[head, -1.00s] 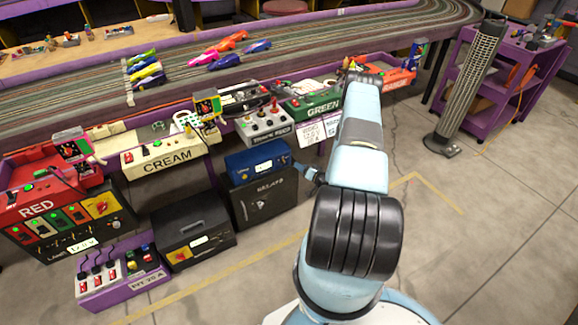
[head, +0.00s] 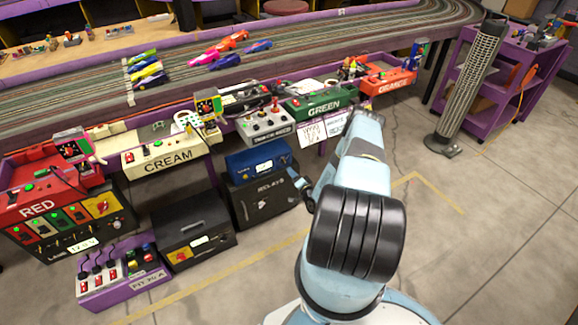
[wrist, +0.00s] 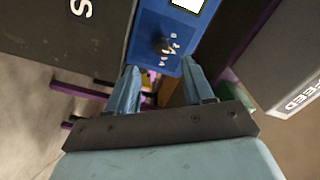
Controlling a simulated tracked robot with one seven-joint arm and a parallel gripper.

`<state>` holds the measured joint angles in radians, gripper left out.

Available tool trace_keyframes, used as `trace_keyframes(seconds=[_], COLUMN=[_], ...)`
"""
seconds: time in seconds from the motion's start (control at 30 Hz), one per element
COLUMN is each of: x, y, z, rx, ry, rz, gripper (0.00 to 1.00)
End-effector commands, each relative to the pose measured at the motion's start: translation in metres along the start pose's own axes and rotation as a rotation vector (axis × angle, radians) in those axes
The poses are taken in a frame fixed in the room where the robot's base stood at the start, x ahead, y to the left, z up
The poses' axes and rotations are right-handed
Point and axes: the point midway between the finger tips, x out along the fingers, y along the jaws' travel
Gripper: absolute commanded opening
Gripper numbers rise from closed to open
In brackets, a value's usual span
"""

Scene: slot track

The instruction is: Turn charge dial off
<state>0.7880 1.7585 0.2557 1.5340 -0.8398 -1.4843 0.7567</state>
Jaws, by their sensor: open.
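The charge dial (wrist: 160,45) is a small black knob with white marks around it, on the front of a blue box (wrist: 140,28). The blue box (head: 240,166) also shows in the head view, on top of the black RELAYS box. My gripper (wrist: 160,68) is open and empty in the wrist view. Its two fingertips are spread on either side of a line to the dial, just below it in the picture, and do not appear to touch it. In the head view my arm hides most of my gripper.
The dark RELAYS box (head: 262,203) supports the blue box. The grey control box (head: 266,125) and the green box (head: 318,105) sit above on the track's edge. A black box (head: 195,232) stands left. Open floor lies to the right.

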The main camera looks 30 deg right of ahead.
Motion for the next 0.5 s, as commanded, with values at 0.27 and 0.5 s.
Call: trace_keyframes(seconds=[0.27,0.5], x=[0.046,0.067], y=[-0.001,0.0], z=[0.0,0.0], rx=[-0.001,-0.001], ry=[0.0,0.0], rz=[-0.002,0.0], gripper=[0.52,0.52])
